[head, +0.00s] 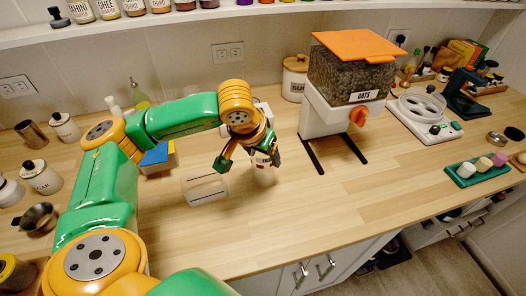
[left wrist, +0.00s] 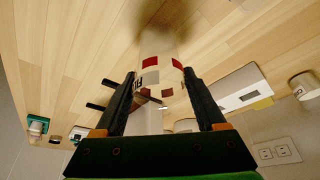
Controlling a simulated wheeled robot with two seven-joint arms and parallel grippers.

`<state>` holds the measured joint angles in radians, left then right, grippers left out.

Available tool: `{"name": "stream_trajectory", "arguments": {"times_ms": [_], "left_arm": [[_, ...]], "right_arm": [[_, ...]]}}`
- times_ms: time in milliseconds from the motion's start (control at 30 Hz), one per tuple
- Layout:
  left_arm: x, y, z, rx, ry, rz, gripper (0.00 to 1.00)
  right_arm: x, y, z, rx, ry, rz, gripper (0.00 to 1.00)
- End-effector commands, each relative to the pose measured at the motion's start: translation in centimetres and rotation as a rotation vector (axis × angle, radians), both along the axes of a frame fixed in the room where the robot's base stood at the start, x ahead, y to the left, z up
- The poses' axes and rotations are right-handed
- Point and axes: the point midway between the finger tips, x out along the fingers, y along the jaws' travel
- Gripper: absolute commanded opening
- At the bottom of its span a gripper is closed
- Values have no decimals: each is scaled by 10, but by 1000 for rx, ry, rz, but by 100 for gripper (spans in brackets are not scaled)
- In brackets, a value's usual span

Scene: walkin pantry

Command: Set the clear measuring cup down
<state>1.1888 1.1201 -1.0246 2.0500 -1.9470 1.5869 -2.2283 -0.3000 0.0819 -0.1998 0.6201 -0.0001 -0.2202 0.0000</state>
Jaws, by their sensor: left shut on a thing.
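The clear measuring cup (head: 263,174), pale with red and dark markings, is upright over the wooden counter, left of the oats dispenser. My left gripper (head: 250,161) is around it from above, partly hiding its upper part. In the left wrist view, the cup (left wrist: 160,62) sits between the two dark fingers of my left gripper (left wrist: 159,78), which is shut on it. The cup's base is at or very near the counter top; I cannot tell whether it touches. My right gripper is not in view.
The oats dispenser (head: 352,70) with an orange lid stands just right of the cup. The counter's front (head: 300,215) is clear.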

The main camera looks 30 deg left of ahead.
Motion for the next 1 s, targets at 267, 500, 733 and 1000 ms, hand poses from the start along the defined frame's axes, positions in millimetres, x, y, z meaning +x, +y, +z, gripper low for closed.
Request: {"name": "stream_trajectory", "arguments": {"times_ms": [267, 500, 733, 1000], "left_arm": [[0, -1, -4, -2, -1, 0, 19], [0, -1, -6, -2, -1, 0, 100], [0, -1, -4, -2, -1, 0, 100], [-18, -2, 42, -1, -9, -1, 100]], "right_arm": [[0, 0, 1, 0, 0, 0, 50], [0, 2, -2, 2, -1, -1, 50], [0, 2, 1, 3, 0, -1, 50], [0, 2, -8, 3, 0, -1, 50]]}}
